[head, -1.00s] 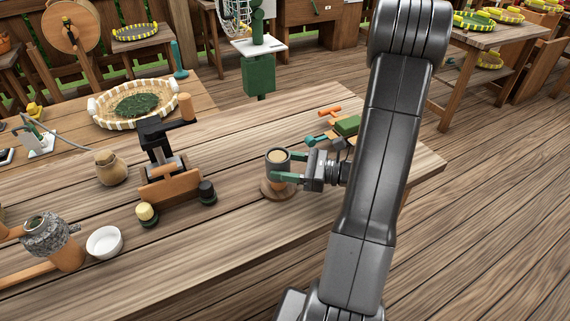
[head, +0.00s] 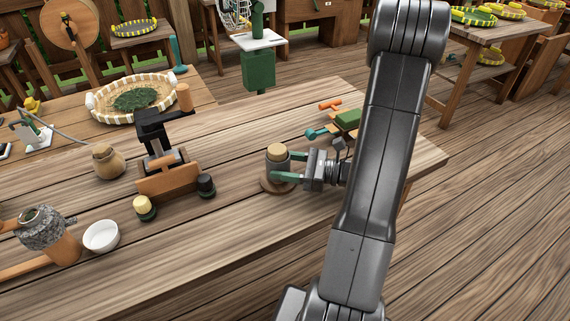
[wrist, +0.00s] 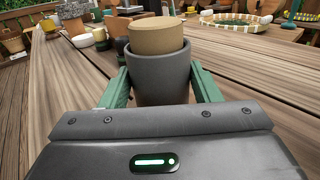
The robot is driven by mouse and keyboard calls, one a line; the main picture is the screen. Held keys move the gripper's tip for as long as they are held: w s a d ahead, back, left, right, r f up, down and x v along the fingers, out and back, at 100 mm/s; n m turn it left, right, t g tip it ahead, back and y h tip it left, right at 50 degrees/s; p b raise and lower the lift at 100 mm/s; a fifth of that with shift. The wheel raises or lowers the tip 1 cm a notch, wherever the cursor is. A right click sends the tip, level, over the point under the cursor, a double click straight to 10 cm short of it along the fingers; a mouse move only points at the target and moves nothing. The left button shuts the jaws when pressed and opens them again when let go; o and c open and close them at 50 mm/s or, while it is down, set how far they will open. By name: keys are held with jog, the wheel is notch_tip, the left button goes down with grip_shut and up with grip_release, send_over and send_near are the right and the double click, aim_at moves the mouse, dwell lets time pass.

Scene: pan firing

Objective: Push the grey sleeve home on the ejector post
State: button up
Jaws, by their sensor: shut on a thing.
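The grey sleeve (head: 276,168) stands upright around the ejector post on the round wooden base (head: 265,186). A tan cylinder (head: 277,151) sticks up out of the sleeve's top, and it shows in the wrist view (wrist: 156,36) too. The sleeve's lower end looks down at the base; one finger hides part of it, so I cannot tell whether it touches all round. My gripper (head: 290,174) is shut on the sleeve, and in the wrist view a green finger presses each side of the sleeve (wrist: 160,80). The post below the sleeve is hidden.
A wooden stand with a black press (head: 168,165) is to the left, with small jars (head: 206,186) in front. A green block (head: 347,119) and tools lie behind my gripper. A white bowl (head: 101,236) stands far left. The table front is clear.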

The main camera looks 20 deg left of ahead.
jog(key=shift+f+b, duration=0.45)
jog(key=shift+f, duration=0.25)
jog(key=o, duration=1.3)
jog(key=d, duration=0.4)
jog(key=w+d, duration=0.1)
jog(key=d, duration=0.4)
jog(key=w+d, duration=0.1)
jog(key=d, duration=0.3)
jog(key=shift+w+d, duration=0.2)
jog(key=shift+d, duration=0.15)
jog(key=a, duration=0.4)
jog(key=s+a, duration=0.1)
jog(key=a, duration=0.4)
jog(key=s+a, duration=0.1)
jog(key=a, duration=0.3)
jog(key=shift+s+a, duration=0.25)
jog(key=shift+a, duration=0.15)
jog(key=shift+r+p, duration=0.3)
jog(key=shift+r, duration=0.05)
